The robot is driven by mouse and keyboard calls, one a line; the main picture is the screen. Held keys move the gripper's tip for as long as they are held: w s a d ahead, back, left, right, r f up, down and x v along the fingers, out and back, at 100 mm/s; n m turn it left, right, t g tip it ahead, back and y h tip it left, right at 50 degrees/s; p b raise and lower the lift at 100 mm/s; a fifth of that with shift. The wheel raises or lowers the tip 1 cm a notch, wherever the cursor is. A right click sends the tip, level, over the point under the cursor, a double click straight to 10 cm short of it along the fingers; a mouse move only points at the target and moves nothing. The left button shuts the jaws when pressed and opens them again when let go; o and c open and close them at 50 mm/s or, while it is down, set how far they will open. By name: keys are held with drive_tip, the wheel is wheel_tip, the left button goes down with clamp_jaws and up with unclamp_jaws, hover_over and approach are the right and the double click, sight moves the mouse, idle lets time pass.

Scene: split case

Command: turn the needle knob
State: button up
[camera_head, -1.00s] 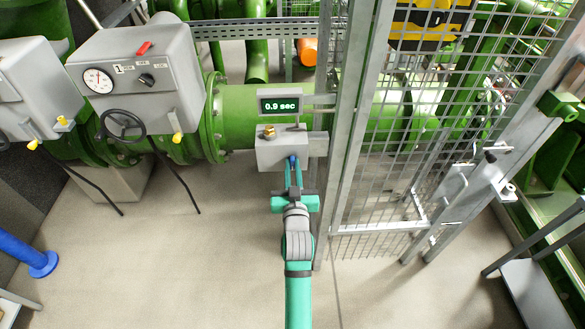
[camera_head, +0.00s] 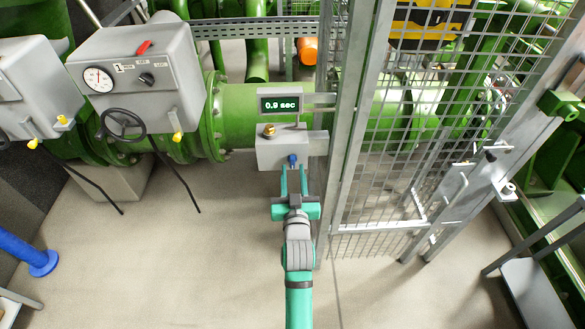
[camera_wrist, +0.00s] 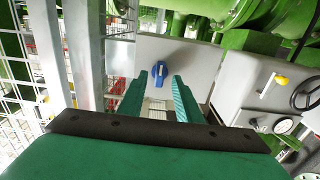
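The needle knob (camera_head: 292,161) is a small blue knob on the front of a grey box (camera_head: 270,157) below a display (camera_head: 281,104) reading "0.9 sec". In the wrist view the blue knob (camera_wrist: 161,70) has a pale pointer mark and shows whole, just beyond the fingertips. My gripper (camera_head: 293,168) is in front of the box, its two green fingers spread apart. In the wrist view my gripper (camera_wrist: 159,76) is open and empty, with the knob roughly centred between the fingertips and a gap on both sides.
A brass fitting (camera_head: 269,130) sits on the grey box. A wire-mesh fence with a metal post (camera_head: 353,130) stands close on the right. A grey gauge box (camera_head: 140,75) with a black handwheel (camera_head: 121,123) is at the left. The floor in front is clear.

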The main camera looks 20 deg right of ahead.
drive_tip(key=v, duration=0.8)
drive_tip(key=shift+s+a+r, duration=0.1)
drive_tip(key=s+a+f+n+y, duration=0.1)
drive_tip(key=s+a+f, duration=0.3)
drive_tip(key=s, duration=0.5)
drive_tip(key=s+a+f+g+y, duration=0.1)
drive_tip(key=s+a+f, duration=0.1)
drive_tip(key=s+a, duration=0.45)
drive_tip(key=s+a+f+n+y, duration=0.1)
drive_tip(key=s+a+f+y, duration=0.15)
drive_tip(key=s, duration=0.75)
drive_tip(key=s+a+r+n+g, duration=0.1)
drive_tip(key=s+a, duration=0.2)
drive_tip(key=s, duration=0.6)
drive_tip(key=shift+a, duration=0.25)
drive_tip(key=shift+d+r, duration=0.1)
drive_tip(key=shift+r, duration=0.05)
